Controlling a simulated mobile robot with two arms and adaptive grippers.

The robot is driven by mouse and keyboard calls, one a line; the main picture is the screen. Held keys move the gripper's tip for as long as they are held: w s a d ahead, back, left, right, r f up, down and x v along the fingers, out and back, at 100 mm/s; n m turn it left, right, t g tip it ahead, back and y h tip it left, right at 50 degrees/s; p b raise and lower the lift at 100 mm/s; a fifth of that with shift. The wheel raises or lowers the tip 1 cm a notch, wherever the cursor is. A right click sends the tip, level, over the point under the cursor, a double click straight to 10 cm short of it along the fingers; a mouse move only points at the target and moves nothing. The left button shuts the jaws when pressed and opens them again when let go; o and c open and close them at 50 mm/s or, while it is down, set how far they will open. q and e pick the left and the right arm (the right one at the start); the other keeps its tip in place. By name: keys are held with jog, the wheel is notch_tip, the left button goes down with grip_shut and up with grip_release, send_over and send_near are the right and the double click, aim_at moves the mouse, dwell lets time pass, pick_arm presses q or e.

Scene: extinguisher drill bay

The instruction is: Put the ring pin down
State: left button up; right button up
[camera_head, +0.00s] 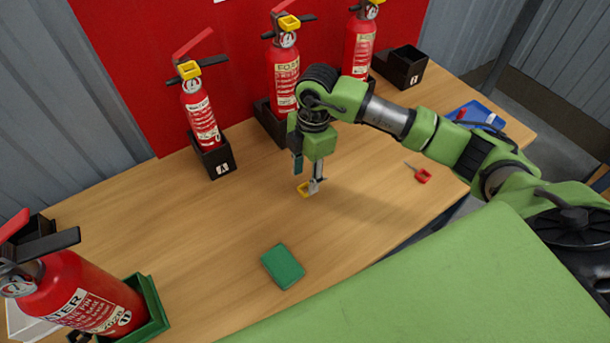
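A small yellow ring pin (303,190) is at the tips of my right gripper (307,178), low over or on the wooden table (220,235). The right gripper points down, and its two fingers look parted, with the ring pin beside the tip of the right-hand finger. I cannot tell whether the pin touches the table. A red ring-shaped piece with a thin metal pin (422,176) lies on the table to the right. My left gripper is not in view.
Red extinguishers stand in black holders along the back: left (203,118), middle (283,75) and right (358,45). Another extinguisher (85,295) leans in a green holder (155,305) at front left. A green pad (283,266) lies in front. A blue tray (475,113) sits at right.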

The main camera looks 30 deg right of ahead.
notch_tip(320, 180, up, 8)
jog(key=p, duration=0.5)
jog(key=shift+d, duration=0.35)
